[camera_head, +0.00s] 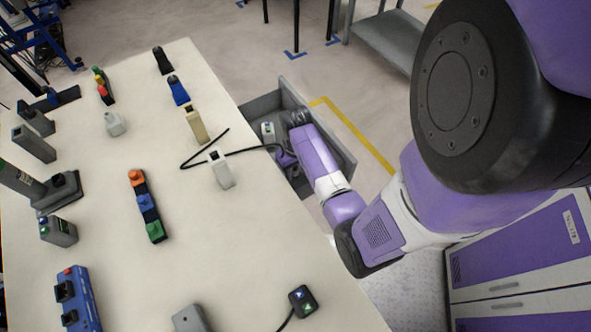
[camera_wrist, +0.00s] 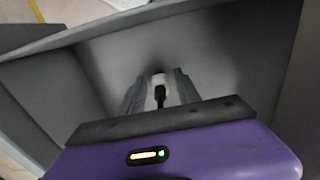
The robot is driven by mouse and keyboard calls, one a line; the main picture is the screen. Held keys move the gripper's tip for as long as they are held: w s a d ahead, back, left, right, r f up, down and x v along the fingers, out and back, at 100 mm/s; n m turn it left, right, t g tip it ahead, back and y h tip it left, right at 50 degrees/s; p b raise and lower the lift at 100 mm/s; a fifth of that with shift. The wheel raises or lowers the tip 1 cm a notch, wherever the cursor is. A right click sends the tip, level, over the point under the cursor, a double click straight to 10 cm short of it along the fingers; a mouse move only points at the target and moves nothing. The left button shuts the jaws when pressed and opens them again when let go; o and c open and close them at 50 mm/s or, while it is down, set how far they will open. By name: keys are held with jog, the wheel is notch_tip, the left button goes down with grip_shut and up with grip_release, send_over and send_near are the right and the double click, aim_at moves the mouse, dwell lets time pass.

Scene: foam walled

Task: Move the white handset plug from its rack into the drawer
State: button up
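The open grey drawer (camera_head: 338,152) sticks out at the table's right edge. My gripper (camera_head: 284,158) is down inside it, mostly hidden by my arm in the head view. In the wrist view, the white handset plug (camera_wrist: 158,80), with a black cable end, is between the fingertips of my gripper (camera_wrist: 160,84). The fingers stand apart on either side of it; contact is unclear. The black cable (camera_head: 215,155) runs from the table over the drawer's edge toward my gripper. A white holder with a dark slot (camera_head: 222,171), perhaps the rack, stands empty on the table.
A tan holder (camera_head: 194,124), a three-coloured block (camera_head: 147,206) and several other devices stand on the table. A purple-fronted cabinet (camera_head: 520,262) is at right.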

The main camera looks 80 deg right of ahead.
notch_tip(320, 180, up, 12)
jog(key=shift+r+p, duration=0.15)
jog(key=shift+p, duration=0.15)
jog(key=shift+d, duration=0.1)
dwell(0.6)
jog(key=w+d+r+t+h, duration=0.4)
jog(key=w+d+r+h, duration=0.1)
jog(key=w+d+h, duration=0.15)
jog(key=w+a+r+n+t+h, duration=0.15)
jog(key=a+r+t, duration=0.3)
jog(key=a, duration=0.45)
jog(key=w+a+r+n+t+h, duration=0.1)
jog(key=w+a+r+t, duration=0.25)
jog(key=a+r, duration=0.4)
jog(key=s+a+r+n+t+y, duration=0.1)
jog(key=s+a+r+n+y, duration=0.1)
jog(key=s+a, duration=0.5)
jog(key=s+a+r+n+t+y, duration=0.1)
jog(key=s+a+n+y, duration=0.4)
jog(key=a, duration=0.8)
jog(key=s+r+y, duration=0.1)
jog(key=s+y, duration=0.1)
jog(key=shift+s+t, duration=0.35)
jog(key=shift+t, duration=0.05)
